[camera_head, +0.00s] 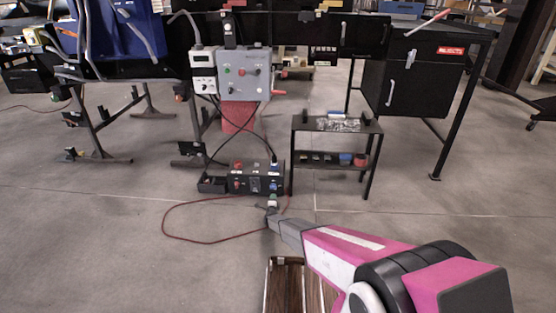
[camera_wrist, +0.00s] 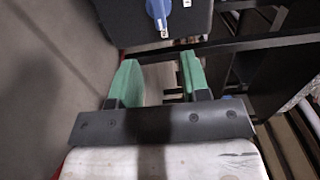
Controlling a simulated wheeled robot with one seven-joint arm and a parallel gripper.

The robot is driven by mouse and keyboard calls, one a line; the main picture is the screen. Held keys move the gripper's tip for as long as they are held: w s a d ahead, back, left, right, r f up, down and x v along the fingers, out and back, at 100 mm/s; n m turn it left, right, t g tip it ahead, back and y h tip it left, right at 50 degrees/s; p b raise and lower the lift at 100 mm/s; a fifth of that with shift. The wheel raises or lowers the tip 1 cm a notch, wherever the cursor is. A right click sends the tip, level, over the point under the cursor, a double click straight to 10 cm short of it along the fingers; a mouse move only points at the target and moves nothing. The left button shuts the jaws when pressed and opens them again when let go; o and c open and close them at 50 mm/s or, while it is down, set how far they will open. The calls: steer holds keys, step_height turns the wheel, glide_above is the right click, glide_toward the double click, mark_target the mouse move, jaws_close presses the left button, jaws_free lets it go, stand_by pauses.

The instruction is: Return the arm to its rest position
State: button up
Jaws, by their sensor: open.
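My arm, pink and white with black joints, reaches forward from the lower right of the head view. My gripper (camera_head: 271,207) is at its far end, small and low, just in front of a black box on the floor. In the wrist view my gripper (camera_wrist: 158,76) shows two green fingers standing apart, with nothing between them. A blue plug (camera_wrist: 158,12) on the black box (camera_wrist: 188,30) lies ahead of the fingertips, apart from them.
The black power box (camera_head: 240,182) has red and blue sockets and a red cable (camera_head: 166,222) looping over the floor. A small black shelf (camera_head: 300,160) stands right of it. Behind are a grey control box (camera_head: 243,72) and a black cabinet (camera_head: 412,85).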

steer(key=s+d+r+n+g+y, duration=0.1)
steer(key=s+d+r+n+g, duration=0.2)
steer(key=r, duration=0.4)
steer(key=s+d+r+n+g+y, duration=0.1)
steer(key=s+d+r+n+g, duration=0.2)
steer(key=s+r, duration=0.4)
steer(key=s+d+r+n+g+y, duration=0.1)
steer(key=s+d+r+n, duration=0.25)
steer(key=r, duration=0.45)
steer(key=s+d+r+n+g, duration=0.3)
steer(key=s+d+r, duration=0.2)
steer(key=s+r, duration=0.3)
steer(key=s+d+r+n+g+h, duration=0.1)
steer(key=s+d+r+n+g, duration=0.2)
steer(key=s, duration=1.4)
steer(key=s+d+r+n+g+h, duration=0.1)
steer(key=s+d+r+n+g, duration=0.2)
steer(key=s+d+r, duration=0.6)
steer(key=s+r+g, duration=0.2)
steer(key=s+r, duration=0.1)
steer(key=r, duration=0.1)
steer(key=shift+s+d, duration=0.2)
steer(key=shift+s, duration=0.15)
